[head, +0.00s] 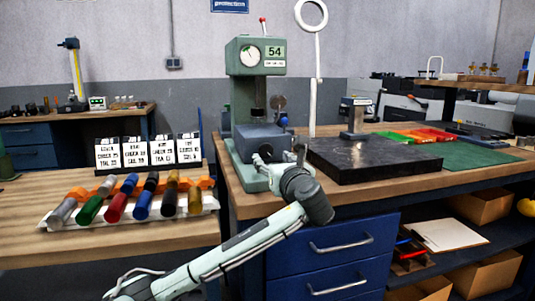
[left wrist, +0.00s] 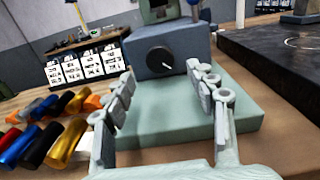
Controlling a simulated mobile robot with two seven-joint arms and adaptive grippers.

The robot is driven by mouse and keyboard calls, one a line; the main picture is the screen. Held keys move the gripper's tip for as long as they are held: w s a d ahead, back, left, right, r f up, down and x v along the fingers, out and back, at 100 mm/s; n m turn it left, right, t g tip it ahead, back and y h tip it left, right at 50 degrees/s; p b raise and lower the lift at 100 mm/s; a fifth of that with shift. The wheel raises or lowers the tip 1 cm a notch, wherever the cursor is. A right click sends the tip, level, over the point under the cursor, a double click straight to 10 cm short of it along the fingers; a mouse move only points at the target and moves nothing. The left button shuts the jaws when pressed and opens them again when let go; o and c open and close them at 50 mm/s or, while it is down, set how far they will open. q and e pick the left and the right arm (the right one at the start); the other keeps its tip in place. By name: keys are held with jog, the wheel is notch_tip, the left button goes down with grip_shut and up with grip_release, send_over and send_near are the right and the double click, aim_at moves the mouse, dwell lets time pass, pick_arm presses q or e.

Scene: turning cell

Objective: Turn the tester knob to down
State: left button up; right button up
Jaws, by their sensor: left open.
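The tester (head: 243,100) is a green machine with a round dial and a display reading 54, standing at the left end of the right bench. Its black round knob (left wrist: 159,60) is on the front of a blue-grey block in the left wrist view. A white line on the knob points to the lower right. My left gripper (head: 277,160) is in front of this block. In the left wrist view, my left gripper (left wrist: 160,76) has its fingers spread either side of the knob's line, empty, seemingly short of it. In the head view the gripper largely hides the knob. My right gripper is out of view.
A rack of coloured cylinders (head: 131,204) and several white cards (head: 148,151) stand on the left bench. A black surface plate (head: 372,158) lies right of the tester. A white ring stand (head: 314,75) rises behind. Blue drawers (head: 330,257) are below my arm.

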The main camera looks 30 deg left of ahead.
aim_at(266, 153)
pick_arm(q)
jog(key=x, duration=0.4)
jog(key=shift+w+a, duration=0.25)
jog(key=shift+c, duration=1.6)
jog(key=c, duration=0.8)
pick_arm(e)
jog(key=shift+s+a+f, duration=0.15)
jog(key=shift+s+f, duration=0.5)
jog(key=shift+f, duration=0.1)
